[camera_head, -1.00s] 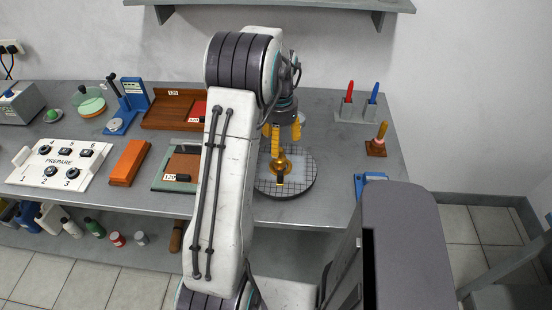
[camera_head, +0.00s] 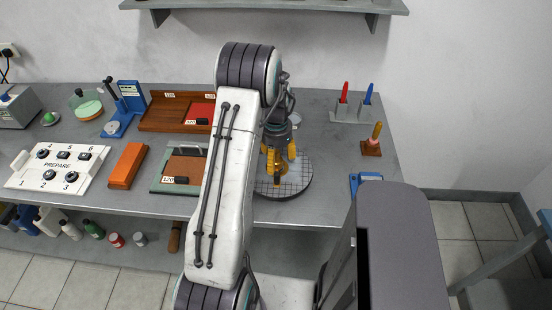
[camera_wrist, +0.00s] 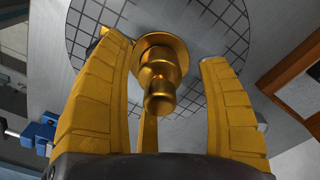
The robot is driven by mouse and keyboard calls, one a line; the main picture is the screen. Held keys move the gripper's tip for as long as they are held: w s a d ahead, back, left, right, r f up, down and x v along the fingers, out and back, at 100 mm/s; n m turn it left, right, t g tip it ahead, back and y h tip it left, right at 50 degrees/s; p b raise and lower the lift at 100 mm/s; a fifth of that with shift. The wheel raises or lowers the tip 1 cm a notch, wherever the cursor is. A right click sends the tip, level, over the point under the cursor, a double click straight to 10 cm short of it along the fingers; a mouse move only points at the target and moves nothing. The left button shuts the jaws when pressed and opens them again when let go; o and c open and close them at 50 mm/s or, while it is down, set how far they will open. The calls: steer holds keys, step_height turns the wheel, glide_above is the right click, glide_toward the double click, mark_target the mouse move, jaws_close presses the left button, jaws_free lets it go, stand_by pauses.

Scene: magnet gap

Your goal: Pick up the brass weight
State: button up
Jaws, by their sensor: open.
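The brass weight (camera_wrist: 160,75) stands on a round gridded plate (camera_wrist: 90,20); in the wrist view its knobbed top lies between the yellow fingers. My gripper (camera_wrist: 168,85) is open, one finger on each side of the weight, with visible gaps on both sides. In the head view my gripper (camera_head: 278,160) is over the gridded plate (camera_head: 298,183), and the weight is largely hidden by the fingers there. My arm covers the area left of the plate.
A green-edged tray (camera_head: 166,187) and a red-and-brown tray (camera_head: 160,113) lie left of my arm. At right are a pen holder (camera_head: 351,114), a brush stand (camera_head: 372,147) and a blue item (camera_head: 366,178).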

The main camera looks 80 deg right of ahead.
steer(key=shift+f, duration=0.15)
steer(key=c, duration=1.4)
steer(key=shift+o, duration=0.2)
